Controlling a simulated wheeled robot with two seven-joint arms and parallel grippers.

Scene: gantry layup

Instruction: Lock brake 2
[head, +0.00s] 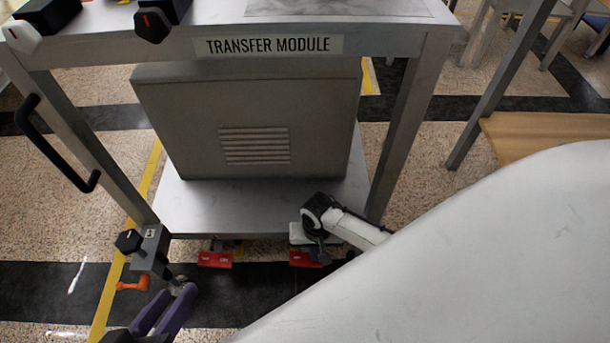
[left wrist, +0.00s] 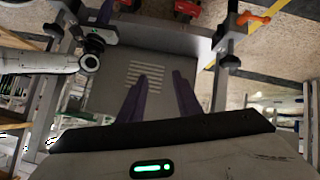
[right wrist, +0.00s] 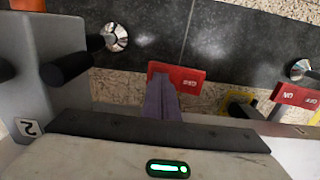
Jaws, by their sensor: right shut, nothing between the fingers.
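The brake 2 pedal is a red plate (right wrist: 190,80) in the right wrist view, close to the block marked "2" (right wrist: 27,127). My right gripper (right wrist: 161,82) is shut and empty, its purple fingertips over or against the plate's lower left part; contact cannot be told. In the head view this red pedal (head: 301,259) lies low at the cart's right leg, partly hidden by my right gripper (head: 320,249). The other red pedal (head: 215,260) is at the left; it also shows in the right wrist view (right wrist: 297,95). My left gripper (head: 170,296) is open and empty; its fingers stand apart in the left wrist view (left wrist: 159,78).
The grey transfer module cart (head: 270,43) stands ahead, with a vented cabinet (head: 250,110) on its lower shelf. A bracket with a black knob (head: 152,250) and an orange lever (head: 133,285) are near its left leg. Floor shows beside the cart.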

